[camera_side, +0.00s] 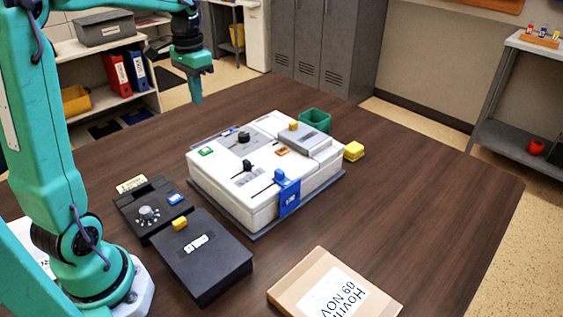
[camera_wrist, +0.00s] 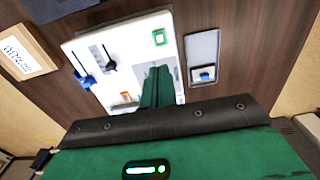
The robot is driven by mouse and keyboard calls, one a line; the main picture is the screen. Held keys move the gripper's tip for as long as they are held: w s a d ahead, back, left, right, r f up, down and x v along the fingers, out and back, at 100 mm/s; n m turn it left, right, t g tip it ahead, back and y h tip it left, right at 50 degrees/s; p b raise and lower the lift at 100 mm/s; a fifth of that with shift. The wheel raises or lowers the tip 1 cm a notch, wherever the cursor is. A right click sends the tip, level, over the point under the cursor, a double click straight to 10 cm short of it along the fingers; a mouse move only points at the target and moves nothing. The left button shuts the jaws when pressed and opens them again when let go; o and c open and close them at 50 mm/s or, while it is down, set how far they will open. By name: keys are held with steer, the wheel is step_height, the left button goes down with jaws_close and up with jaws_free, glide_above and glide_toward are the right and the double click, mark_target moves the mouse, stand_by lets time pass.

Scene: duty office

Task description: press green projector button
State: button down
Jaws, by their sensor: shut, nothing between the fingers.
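A white box-like device (camera_side: 235,195) stands on the table in the side view and also fills the middle of the wrist view (camera_wrist: 85,45). A square green button (camera_side: 206,151) sits on its top near the left corner. The green button shows in the wrist view (camera_wrist: 160,37), beyond my fingertips and uncovered. My gripper (camera_side: 196,99) hangs pointing down, clear above the table, behind the device in the side view. In the wrist view my gripper (camera_wrist: 158,70) is shut and empty, its fingers hiding part of the device's top.
The device also bears a black knob (camera_side: 243,137), a black slider (camera_side: 247,168), a blue lever (camera_side: 279,177) and an orange button (camera_side: 281,151). A grey panel with a blue switch (camera_wrist: 204,75) lies beside it. A black control box (camera_side: 150,200) and cardboard box (camera_side: 300,285) are nearby.

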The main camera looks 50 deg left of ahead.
mark_target(205, 150)
steer(key=shift+f, duration=0.1)
stand_by(0.3)
step_height(205, 150, down, 14)
steer(key=shift+r, duration=0.1)
stand_by(0.6)
steer(key=shift+s+f, duration=0.1)
steer(key=shift+f, duration=0.9)
steer(key=shift+r, duration=0.1)
step_height(205, 150, up, 15)
steer(key=shift+w, duration=0.2)
stand_by(0.4)
steer(key=shift+r, duration=0.15)
